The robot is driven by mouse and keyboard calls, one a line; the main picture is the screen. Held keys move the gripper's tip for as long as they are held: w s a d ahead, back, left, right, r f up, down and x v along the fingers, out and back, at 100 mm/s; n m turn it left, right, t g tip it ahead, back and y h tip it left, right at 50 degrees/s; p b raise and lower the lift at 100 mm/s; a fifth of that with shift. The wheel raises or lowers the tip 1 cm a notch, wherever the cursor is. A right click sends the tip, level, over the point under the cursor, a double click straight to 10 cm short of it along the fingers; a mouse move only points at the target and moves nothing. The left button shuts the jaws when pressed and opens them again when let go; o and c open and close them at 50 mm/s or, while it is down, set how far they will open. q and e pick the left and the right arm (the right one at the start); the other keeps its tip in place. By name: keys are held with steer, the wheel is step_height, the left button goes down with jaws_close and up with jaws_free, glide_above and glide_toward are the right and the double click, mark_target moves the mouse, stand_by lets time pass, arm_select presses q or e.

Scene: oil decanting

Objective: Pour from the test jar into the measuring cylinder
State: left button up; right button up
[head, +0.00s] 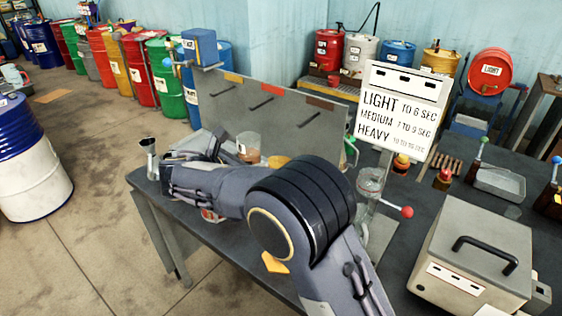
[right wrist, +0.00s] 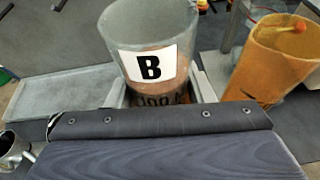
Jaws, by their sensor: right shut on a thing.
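The test jar (head: 248,147) is clear, with brown liquid low inside. In the right wrist view the jar (right wrist: 150,40) has a white label with a black B and stands between my finger pads. My right gripper (right wrist: 155,90) is shut on it. In the head view my right arm hides most of the gripper and the jar's lower part. An amber, wide-mouthed vessel (right wrist: 272,58) stands just right of the jar. I cannot tell if it is the measuring cylinder. A clear glass vessel (head: 370,182) stands right of my arm in the head view. My left gripper is out of view.
A grey panel (head: 275,110) stands behind the jar. A sign with pour times (head: 402,110), a red-knobbed lever (head: 407,211) and a beige box with a black handle (head: 475,250) are to the right. A small metal funnel-like cup (head: 149,146) is at the bench's left end.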

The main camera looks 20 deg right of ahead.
mark_target(259, 137)
steer(key=shift+s+d+r+m+t+y, duration=0.25)
steer(key=shift+s+r+m+t+y, duration=0.25)
steer(key=shift+m+t, duration=0.45)
steer(key=r+m, duration=0.1)
steer(key=r, duration=0.1)
steer(key=s+r+m, duration=0.1)
steer(key=r, duration=0.2)
steer(key=d+r+m+t, duration=0.1)
steer(key=r, duration=0.2)
steer(key=shift+s+r, duration=0.1)
steer(key=shift+s, duration=0.05)
steer(key=shift+f+t, duration=0.25)
steer(key=shift+f, duration=0.05)
steer(key=shift+f+m, duration=0.2)
steer(key=shift+m, duration=0.45)
steer(key=shift+a+f+t+y, duration=0.1)
steer(key=shift+f+t+y, duration=0.2)
steer(key=shift+f, duration=0.05)
steer(key=shift+w+f+m+b, duration=0.2)
steer(key=shift+f+m+b, duration=0.45)
steer(key=shift+b, duration=0.25)
steer(key=shift+a+r+t+b, duration=0.1)
steer(key=shift+r+t+b, duration=0.25)
steer(key=shift+r+t, duration=0.05)
steer(key=shift+w+r+m, duration=0.1)
steer(key=shift+m, duration=0.25)
